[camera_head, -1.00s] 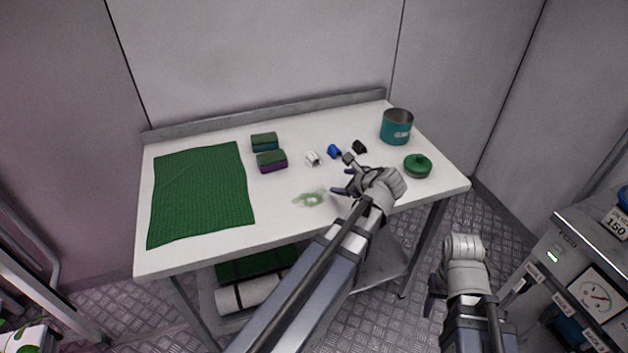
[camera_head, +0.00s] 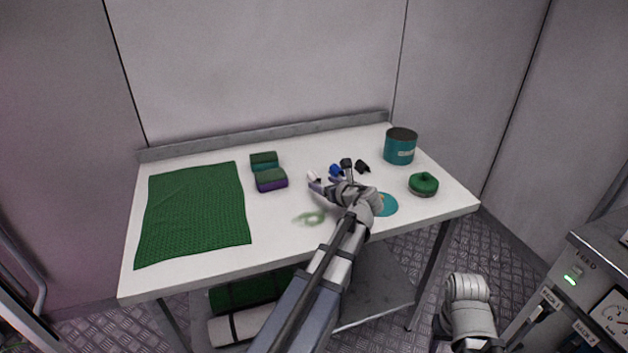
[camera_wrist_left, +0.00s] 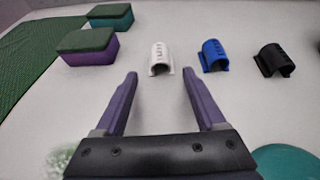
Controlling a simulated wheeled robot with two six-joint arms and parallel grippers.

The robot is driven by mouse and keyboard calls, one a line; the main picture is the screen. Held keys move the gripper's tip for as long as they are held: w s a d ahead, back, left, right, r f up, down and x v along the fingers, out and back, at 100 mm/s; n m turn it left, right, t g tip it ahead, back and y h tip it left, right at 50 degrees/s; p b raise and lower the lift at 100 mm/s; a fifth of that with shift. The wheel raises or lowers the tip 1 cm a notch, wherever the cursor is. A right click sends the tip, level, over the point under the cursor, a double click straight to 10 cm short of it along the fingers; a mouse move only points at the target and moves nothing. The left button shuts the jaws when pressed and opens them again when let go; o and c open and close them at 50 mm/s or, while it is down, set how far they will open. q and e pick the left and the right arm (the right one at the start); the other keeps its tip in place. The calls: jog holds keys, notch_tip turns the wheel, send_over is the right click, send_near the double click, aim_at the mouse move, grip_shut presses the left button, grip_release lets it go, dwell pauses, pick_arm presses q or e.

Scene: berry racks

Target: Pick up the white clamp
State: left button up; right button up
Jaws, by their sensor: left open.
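The white clamp (camera_head: 312,176) lies on the white table, and it shows as a small arched piece in the left wrist view (camera_wrist_left: 160,58). My left gripper (camera_head: 322,186) is open and empty, low over the table on the near side of the clamp. In the left wrist view its two purple fingers (camera_wrist_left: 160,85) point at the clamp, which sits just beyond and between the tips, apart from them. In the head view the fingers partly cover the clamp's near side. My right arm's wrist is at the lower right, off the table; its finger opening cannot be made out.
A blue clamp (camera_wrist_left: 213,55) and a black clamp (camera_wrist_left: 272,60) lie to the right. Two sponges (camera_head: 271,180) and a green cloth (camera_head: 195,213) are left. A teal pot (camera_head: 400,148), green-lidded item (camera_head: 423,184) and teal disc (camera_head: 387,205) are right. A green smear (camera_head: 311,217) marks the front.

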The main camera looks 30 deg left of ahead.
aim_at(318, 178)
pick_arm(q)
jog(key=x, duration=0.1)
jog(key=b+x, duration=0.1)
jog(key=x, duration=0.3)
jog(key=shift+w+a+r, duration=0.1)
jog(key=shift+w+r, duration=0.1)
jog(key=shift+r, duration=0.1)
grip_shut()
